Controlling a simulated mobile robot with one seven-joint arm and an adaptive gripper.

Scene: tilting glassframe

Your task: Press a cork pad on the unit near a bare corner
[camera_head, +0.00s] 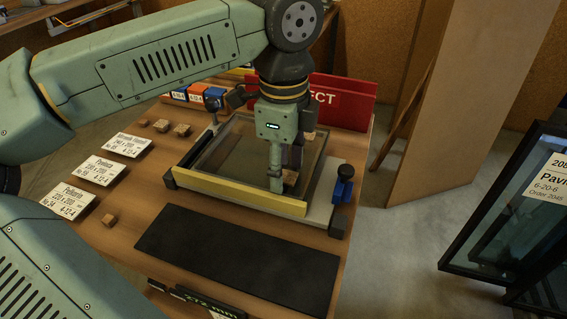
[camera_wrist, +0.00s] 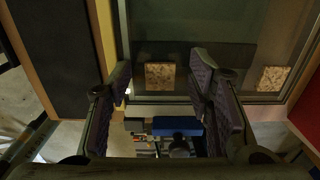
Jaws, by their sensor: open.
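The glass unit (camera_head: 235,152) lies flat in a frame on the table, with a yellow rail (camera_head: 235,191) along its near side. My gripper (camera_head: 282,182) points down over its near right part, open and empty. A small cork pad (camera_head: 290,178) is beside the fingers near that corner. In the wrist view this pad (camera_wrist: 160,76) shows on the glass near its edge, between the spread fingers (camera_wrist: 160,92) and apart from both. A second cork pad (camera_head: 309,135) is at the far right corner, and it also shows in the wrist view (camera_wrist: 272,78).
A blue clamp with a black knob (camera_head: 344,183) stands right of the frame. A red bin (camera_head: 340,98) is behind. A black mat (camera_head: 238,258) lies empty in front.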

